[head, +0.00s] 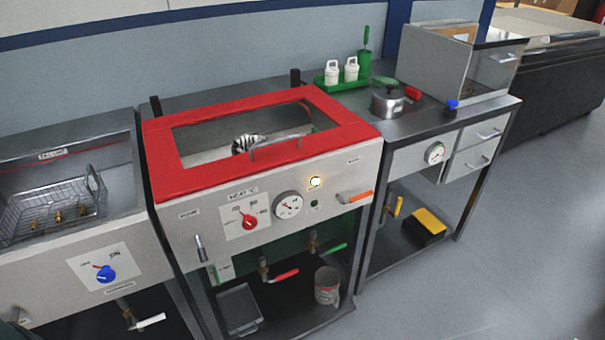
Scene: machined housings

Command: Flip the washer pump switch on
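The washer appears to be the middle unit, a grey cabinet with a red-framed lid (165,165) and a window. Its front panel carries a small metal lever switch (200,248) at the lower left, under a label too small to read. The lever hangs roughly downward. I cannot tell for sure which control is the pump switch. Neither gripper shows in the head view.
At left, a basin holds a wire basket (55,205); its front has a blue knob (105,273). Red-handled (283,275) and green-handled valves and a can (327,285) are below the washer. At right, a bench has a pot (387,101) and drawers (478,155). The right floor is clear.

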